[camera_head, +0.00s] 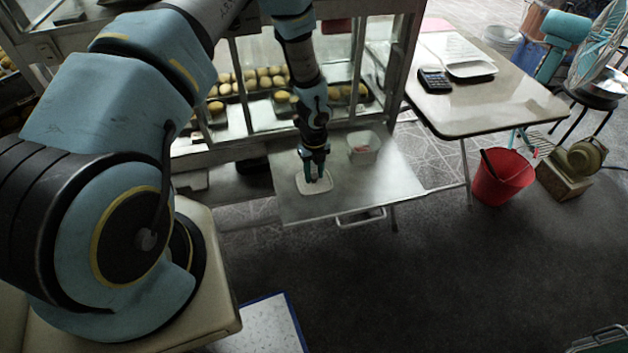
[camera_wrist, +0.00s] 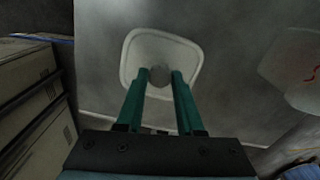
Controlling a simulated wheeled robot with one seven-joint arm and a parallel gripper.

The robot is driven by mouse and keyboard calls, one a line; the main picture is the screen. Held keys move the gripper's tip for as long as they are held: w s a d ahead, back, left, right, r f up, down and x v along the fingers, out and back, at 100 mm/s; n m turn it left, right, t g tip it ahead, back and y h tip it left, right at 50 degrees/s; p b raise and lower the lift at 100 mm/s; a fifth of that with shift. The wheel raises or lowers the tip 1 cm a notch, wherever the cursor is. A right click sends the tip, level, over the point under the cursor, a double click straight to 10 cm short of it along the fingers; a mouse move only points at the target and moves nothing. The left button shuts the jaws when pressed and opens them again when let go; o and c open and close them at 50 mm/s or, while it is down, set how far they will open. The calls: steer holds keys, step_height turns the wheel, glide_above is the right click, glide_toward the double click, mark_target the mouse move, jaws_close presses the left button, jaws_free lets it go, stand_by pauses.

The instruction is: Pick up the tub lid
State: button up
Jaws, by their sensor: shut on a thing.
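The tub lid (camera_head: 313,189) is a pale, flat, rounded rectangle over the grey metal shelf, near its front left part. It also shows in the wrist view (camera_wrist: 185,48), with a round grey knob-like part (camera_wrist: 159,76) at its middle. My gripper (camera_head: 317,178) points down at the lid's middle. In the wrist view its two green fingers (camera_wrist: 160,78) stand on either side of the round part and are shut on it. I cannot tell whether the lid rests on the shelf or is slightly raised. A white tub (camera_head: 363,148) stands right of the lid.
The grey shelf (camera_head: 400,182) has free room right of the lid. A glass case with trays of buns (camera_head: 250,85) stands behind. A table (camera_head: 485,105) with a calculator (camera_head: 434,80) and a red bucket (camera_head: 502,178) are at the right.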

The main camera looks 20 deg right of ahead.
jaws_close()
steer(key=shift+r, duration=0.1)
